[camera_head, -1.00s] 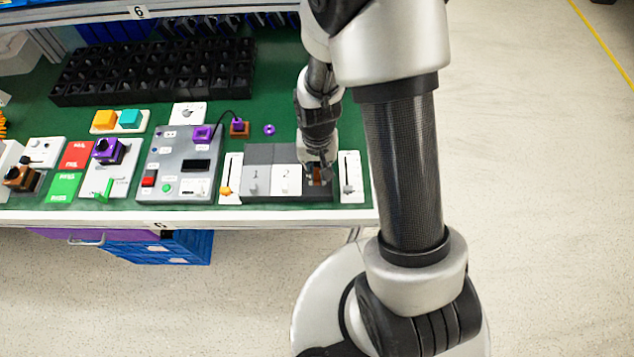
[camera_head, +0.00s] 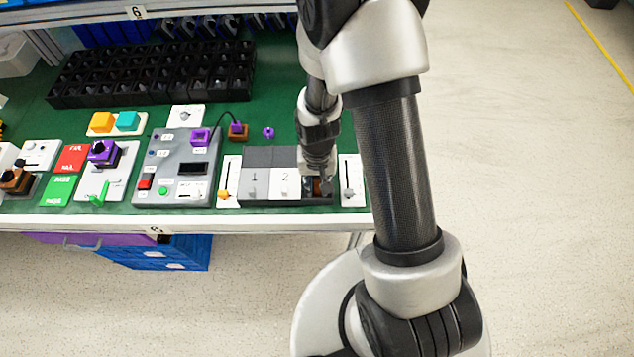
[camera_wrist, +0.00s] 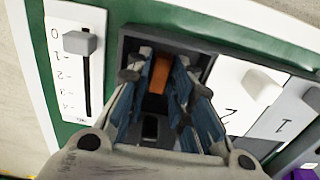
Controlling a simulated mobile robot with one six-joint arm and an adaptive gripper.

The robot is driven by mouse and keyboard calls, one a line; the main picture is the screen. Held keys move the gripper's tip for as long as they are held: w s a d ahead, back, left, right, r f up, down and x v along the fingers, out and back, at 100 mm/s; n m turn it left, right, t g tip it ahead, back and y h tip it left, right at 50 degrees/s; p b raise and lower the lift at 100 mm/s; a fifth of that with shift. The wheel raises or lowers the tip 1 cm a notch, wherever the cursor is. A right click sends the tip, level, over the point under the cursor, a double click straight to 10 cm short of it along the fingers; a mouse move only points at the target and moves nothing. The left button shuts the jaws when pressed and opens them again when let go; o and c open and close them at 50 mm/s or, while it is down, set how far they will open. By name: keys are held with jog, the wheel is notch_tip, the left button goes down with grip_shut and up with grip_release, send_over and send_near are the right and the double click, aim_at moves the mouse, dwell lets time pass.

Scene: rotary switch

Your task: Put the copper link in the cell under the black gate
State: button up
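The copper link (camera_wrist: 160,73) is an orange-brown piece inside the open dark cell (camera_wrist: 202,58) at the right end of the numbered box. It also shows as a small brown spot in the head view (camera_head: 317,186). My gripper (camera_wrist: 163,60) reaches down into this cell, with one blue-padded finger on each side of the link. The fingers stand apart, with a gap visible at the link's right; contact on its left is unclear. A dark slot (camera_wrist: 150,128) shows between the fingers. I cannot make out a black gate for certain.
Slider panels flank the box at right (camera_head: 351,170) and left (camera_head: 229,175).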

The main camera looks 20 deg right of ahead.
notch_tip(320, 180, up, 12)
jog(key=r+p, duration=0.1)
jog(key=p, duration=0.4)
notch_tip(320, 180, up, 15)
jog(key=n+t, duration=0.2)
send_over(317, 187)
jog(key=s, duration=0.4)
jog(key=s+r+n+t, duration=0.1)
jog(key=s+r+t, duration=0.1)
jog(key=s+r, duration=0.7)
jog(key=shift+s+r+n+t, duration=0.3)
jog(key=shift+s+r, duration=0.1)
jog(key=shift+s, duration=0.65)
jog(key=shift+c, duration=0.3)
